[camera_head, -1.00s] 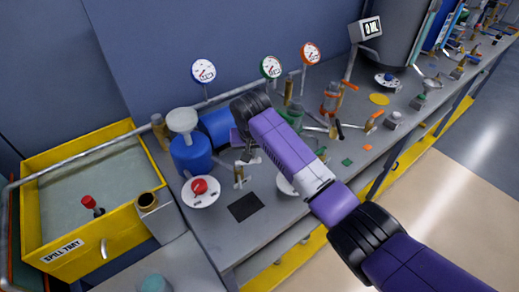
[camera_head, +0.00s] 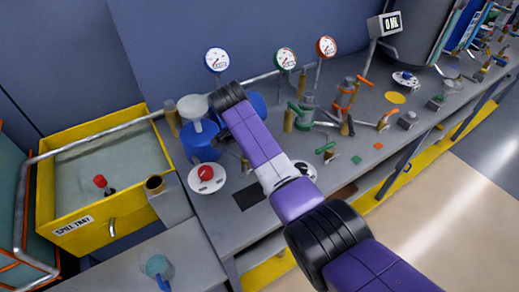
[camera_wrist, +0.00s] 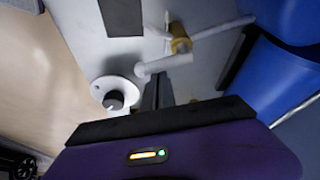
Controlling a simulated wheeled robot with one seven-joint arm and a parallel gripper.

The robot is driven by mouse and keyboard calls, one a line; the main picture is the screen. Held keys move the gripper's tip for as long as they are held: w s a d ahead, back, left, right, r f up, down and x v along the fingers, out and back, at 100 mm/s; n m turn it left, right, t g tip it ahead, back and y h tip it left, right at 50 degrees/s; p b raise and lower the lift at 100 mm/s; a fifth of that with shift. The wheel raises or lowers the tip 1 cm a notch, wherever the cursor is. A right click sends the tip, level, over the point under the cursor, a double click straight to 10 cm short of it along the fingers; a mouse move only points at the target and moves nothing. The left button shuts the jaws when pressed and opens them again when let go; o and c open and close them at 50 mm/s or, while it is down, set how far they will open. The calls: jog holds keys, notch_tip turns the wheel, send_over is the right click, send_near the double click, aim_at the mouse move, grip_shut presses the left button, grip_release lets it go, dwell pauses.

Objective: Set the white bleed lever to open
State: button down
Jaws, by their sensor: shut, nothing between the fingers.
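The white bleed lever (camera_wrist: 165,65) shows in the wrist view as a pale bar with a rounded end, beside a brass valve body (camera_wrist: 180,38) on a pale pipe. My gripper (camera_wrist: 158,82) is shut and empty. Its dark fingertips are right beside the lever in the picture; I cannot tell whether they touch it. In the head view my purple arm reaches over the bench and hides most of the lever. The fingers cannot be made out there.
A white disc with a dark knob (camera_wrist: 115,98) is close to the fingers. Blue vessels (camera_wrist: 290,75) stand at the right of the wrist view. In the head view a red button (camera_head: 206,173), a black square (camera_head: 250,196) and the yellow spill tray (camera_head: 75,228) are near my arm.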

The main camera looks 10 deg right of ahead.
jog(key=shift+s+a, duration=0.4)
jog(key=shift+s, duration=0.05)
dwell(0.3)
dwell(0.3)
